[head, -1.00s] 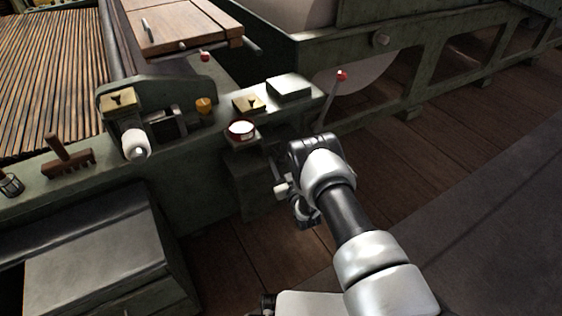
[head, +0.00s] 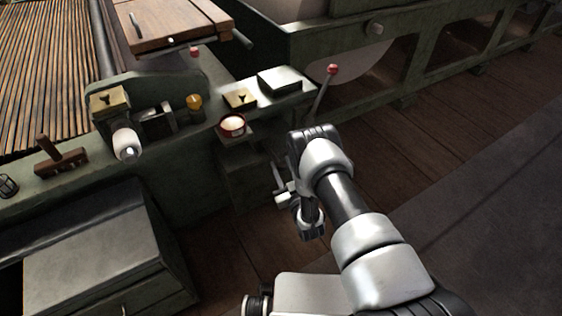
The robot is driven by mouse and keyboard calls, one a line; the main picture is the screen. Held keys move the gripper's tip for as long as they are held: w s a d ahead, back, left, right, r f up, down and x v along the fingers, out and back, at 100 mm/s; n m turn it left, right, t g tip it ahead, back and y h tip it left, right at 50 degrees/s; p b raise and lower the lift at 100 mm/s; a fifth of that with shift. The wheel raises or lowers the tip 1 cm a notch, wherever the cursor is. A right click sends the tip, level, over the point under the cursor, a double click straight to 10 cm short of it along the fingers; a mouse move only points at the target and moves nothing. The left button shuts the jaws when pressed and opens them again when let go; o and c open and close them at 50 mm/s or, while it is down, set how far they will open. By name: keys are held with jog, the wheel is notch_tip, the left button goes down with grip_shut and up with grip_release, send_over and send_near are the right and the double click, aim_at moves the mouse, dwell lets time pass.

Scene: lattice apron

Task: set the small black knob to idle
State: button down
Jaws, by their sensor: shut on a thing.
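Two brass plates bear small dark knob-like shapes. One dark shape (head: 240,98) is on the plate in the middle of the green rail. The other (head: 107,97) is on the plate on the housing at left. I cannot tell which is the small black knob, and no setting marks are legible. My gripper (head: 279,178) is low in front of the rail, right of and below the red-rimmed dish. It appears apart from both plates. Its fingers are small, dark and partly hidden by my wrist. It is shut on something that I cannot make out.
A red-rimmed dish (head: 232,125), an amber knob (head: 194,102) and a pale block (head: 280,81) are on the green rail. A red-tipped lever (head: 331,70) rises right of them. Floor at right is open.

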jog(key=shift+s+d+f, duration=0.2)
jog(key=shift+s+f, duration=0.05)
jog(key=shift+s, duration=0.1)
jog(key=c, duration=1.3)
grip_release()
jog(key=shift+w+r, duration=0.1)
jog(key=shift+r, duration=0.05)
